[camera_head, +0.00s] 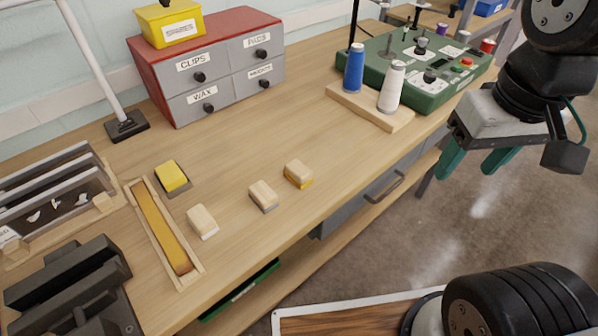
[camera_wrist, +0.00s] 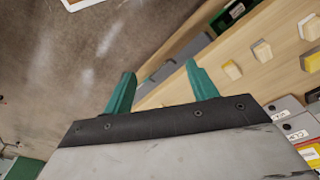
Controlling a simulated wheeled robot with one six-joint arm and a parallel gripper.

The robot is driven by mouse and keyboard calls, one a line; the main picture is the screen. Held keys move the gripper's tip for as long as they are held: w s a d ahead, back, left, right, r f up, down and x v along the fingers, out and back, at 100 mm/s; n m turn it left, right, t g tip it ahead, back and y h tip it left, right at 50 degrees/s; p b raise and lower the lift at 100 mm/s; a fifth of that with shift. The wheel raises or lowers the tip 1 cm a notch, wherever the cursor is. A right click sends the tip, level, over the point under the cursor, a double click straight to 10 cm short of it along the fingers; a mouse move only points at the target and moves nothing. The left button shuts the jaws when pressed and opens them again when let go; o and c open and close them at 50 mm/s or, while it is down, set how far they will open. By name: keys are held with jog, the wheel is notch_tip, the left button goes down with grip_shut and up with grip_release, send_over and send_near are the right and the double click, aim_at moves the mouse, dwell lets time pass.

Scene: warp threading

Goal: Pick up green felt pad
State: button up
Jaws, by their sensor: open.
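No green felt pad can be made out in either view. My gripper (camera_head: 468,170) has two teal fingers spread apart with nothing between them. It hangs over the floor to the right of the bench, in front of the green machine, well away from the small blocks. Its fingers also show in the wrist view (camera_wrist: 160,72). A red cabinet (camera_head: 150,75) at the bench's back has grey drawers, all shut. One drawer front (camera_head: 258,42) appears to be labelled PADS; its inside is hidden.
Several wooden blocks (camera_head: 263,195) with thin coloured undersides sit near the front edge. A yellow block (camera_head: 172,176) lies beside a narrow wooden tray (camera_head: 141,213). Blue (camera_head: 354,68) and white (camera_head: 392,87) spools stand on a wooden base. A dark green item (camera_head: 240,290) lies below the bench top.

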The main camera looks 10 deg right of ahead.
jog(key=shift+o, duration=0.4)
jog(key=shift+a, duration=0.1)
jog(key=n+g, duration=0.2)
jog(key=n, duration=0.5)
send_over(299, 168)
jog(key=f, duration=1.3)
jog(key=shift+s+a+f, duration=0.1)
jog(key=shift+s+a, duration=0.05)
jog(key=shift+a, duration=0.15)
jog(key=shift+w+a+t, duration=0.15)
jog(key=shift+w+t, duration=0.15)
jog(key=shift+w, duration=0.05)
jog(key=f, duration=0.6)
jog(key=shift+s+d+f, duration=0.15)
jog(key=shift+s+d, duration=0.05)
jog(key=shift+d, duration=0.2)
jog(key=shift+f, duration=0.55)
jog(key=c, duration=1.2)
jog(key=shift+o, duration=0.2)
